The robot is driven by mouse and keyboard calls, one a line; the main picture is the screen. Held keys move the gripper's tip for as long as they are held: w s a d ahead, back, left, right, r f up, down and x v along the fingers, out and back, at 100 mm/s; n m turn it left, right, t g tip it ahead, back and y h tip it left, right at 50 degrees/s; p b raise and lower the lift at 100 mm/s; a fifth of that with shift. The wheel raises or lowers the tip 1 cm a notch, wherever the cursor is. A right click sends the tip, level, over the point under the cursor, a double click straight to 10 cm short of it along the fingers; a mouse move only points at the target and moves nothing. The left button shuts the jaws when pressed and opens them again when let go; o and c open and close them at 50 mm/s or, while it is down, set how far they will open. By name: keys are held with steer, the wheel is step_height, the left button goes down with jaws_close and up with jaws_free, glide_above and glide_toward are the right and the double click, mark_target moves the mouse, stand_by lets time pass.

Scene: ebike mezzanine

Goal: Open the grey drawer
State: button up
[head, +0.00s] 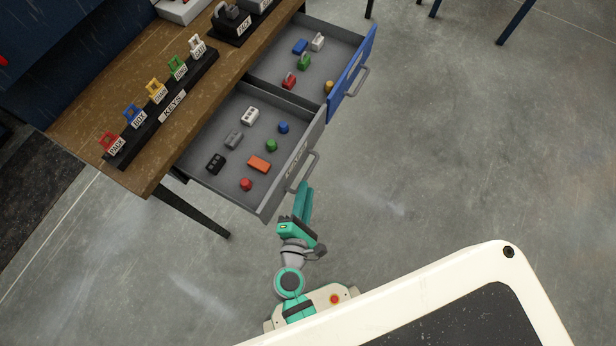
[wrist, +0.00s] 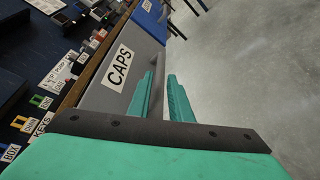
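The grey drawer (head: 240,150) is pulled out from under the wooden bench in the head view, its inside showing. Small coloured caps and blocks lie in it. In the wrist view its front carries a CAPS label (wrist: 118,68). Its grey bar handle (head: 303,171) is on the front; part of it also shows in the wrist view (wrist: 158,62). My gripper (head: 305,186) is at the handle. In the wrist view its two green fingers (wrist: 161,88) stand apart, with the handle showing between and beyond the tips. I cannot tell whether they touch it.
A blue-fronted drawer (head: 352,75) is also out, just beyond the grey one, with small blocks inside. A black KEYS rack (head: 165,108) with coloured tags stands on the bench (head: 75,128). A dark bench leg (head: 205,217) is below. The concrete floor to the right is clear.

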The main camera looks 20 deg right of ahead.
steer(key=shift+v, duration=0.95)
